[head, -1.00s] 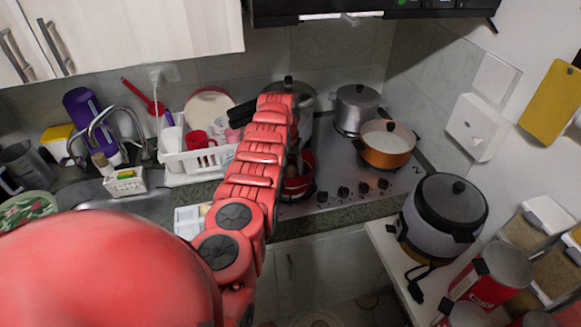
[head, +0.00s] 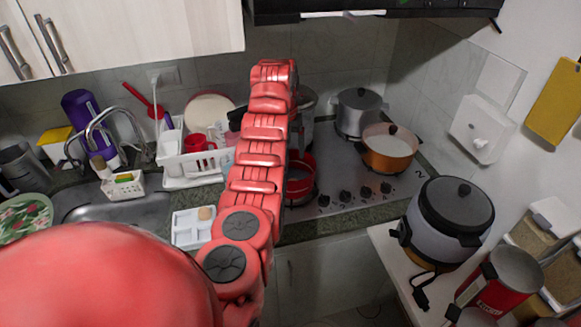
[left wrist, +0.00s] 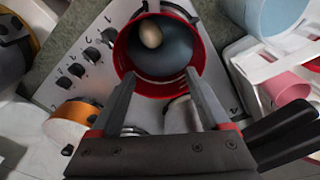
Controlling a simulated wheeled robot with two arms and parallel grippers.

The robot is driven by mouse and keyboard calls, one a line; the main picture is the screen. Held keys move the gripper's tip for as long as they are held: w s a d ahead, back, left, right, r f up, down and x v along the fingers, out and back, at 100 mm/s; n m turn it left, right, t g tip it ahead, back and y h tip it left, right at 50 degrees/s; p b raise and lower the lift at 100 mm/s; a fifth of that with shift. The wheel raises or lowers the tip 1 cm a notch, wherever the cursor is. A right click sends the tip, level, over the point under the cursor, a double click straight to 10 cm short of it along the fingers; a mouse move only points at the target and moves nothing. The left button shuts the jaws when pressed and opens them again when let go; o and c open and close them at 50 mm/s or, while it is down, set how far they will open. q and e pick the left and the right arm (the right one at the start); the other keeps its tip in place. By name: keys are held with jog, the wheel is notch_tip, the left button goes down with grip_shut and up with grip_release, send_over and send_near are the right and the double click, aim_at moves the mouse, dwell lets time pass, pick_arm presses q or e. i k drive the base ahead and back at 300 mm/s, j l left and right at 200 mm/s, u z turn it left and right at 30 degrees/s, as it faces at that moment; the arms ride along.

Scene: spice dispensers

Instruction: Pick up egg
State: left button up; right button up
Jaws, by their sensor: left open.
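A brown egg (left wrist: 151,34) lies inside a red pot with a dark interior (left wrist: 188,28) in the left wrist view. The red pot (head: 304,184) is on the stove in the head view, partly covered by my left arm, and the egg in it is hidden there. My left gripper (left wrist: 160,74) is open and empty, its fingertips apart at the pot's near rim in the picture, with the egg beyond them. In the head view the arm hides the fingers. A second egg (head: 206,213) sits in a white tray (head: 183,239) on the counter. My right gripper is not in view.
An orange pot (head: 385,155) and a steel pot (head: 357,118) stand on the stove. A white dish rack (head: 180,168) is left of the arm. A rice cooker (head: 440,225) stands at right. Long black pieces (left wrist: 278,135) lie close beside the gripper.

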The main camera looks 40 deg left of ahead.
aim_at(205, 213)
jog(key=k+l, duration=0.8)
